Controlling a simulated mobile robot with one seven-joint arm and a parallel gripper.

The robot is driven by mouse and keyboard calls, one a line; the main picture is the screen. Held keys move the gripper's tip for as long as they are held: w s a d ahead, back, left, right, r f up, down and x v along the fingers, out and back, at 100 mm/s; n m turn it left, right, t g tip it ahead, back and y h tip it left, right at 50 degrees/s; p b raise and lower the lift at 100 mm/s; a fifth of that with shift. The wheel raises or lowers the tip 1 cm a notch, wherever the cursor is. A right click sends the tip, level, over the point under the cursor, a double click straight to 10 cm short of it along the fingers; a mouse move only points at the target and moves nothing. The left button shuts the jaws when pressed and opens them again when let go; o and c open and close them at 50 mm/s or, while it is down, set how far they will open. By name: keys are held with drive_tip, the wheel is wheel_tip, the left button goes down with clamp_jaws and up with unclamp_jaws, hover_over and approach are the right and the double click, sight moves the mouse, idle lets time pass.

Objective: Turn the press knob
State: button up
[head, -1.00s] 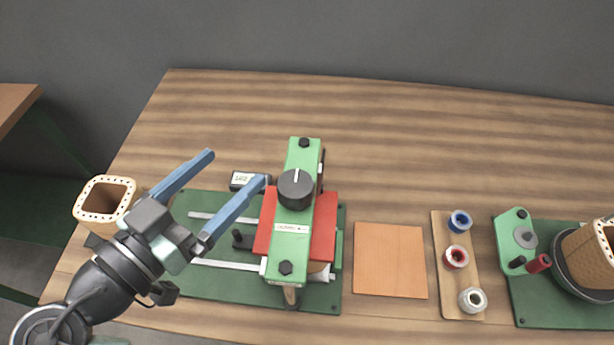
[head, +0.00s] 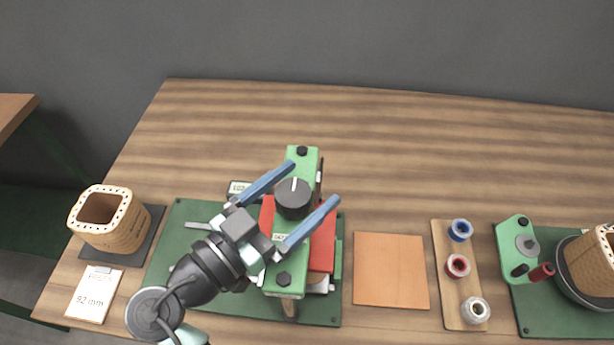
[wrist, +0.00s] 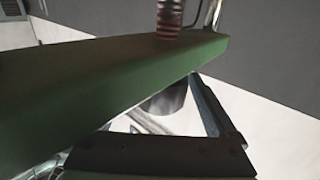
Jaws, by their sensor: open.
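The press knob (head: 293,199) is a round black knob with a white mark, on top of the press's green crossbar (head: 302,160). The press stands on a green base over red blocks (head: 323,236). My gripper (head: 313,184) is open, its two blue fingers reaching to the upper right. In the head view the knob appears between the fingers, one on its upper left and one on its lower right. I cannot tell whether they touch it. The wrist view shows a green bar (wrist: 95,85) across the picture, one finger (wrist: 212,105) and a dark round part between them.
A tan coil former (head: 122,236) stands on a dark mat at the left, near a "92 mm" card (head: 94,294). An orange-brown sheet (head: 390,270), a wooden spool rack (head: 443,285) and a winding station (head: 515,260) are on the right. The table's back is clear.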

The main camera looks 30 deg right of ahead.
drive_tip(key=shift+w+d, duration=0.25)
drive_tip(key=shift+d, duration=0.45)
drive_tip(key=c, duration=1.4)
drive_tip(key=shift+g, duration=0.3)
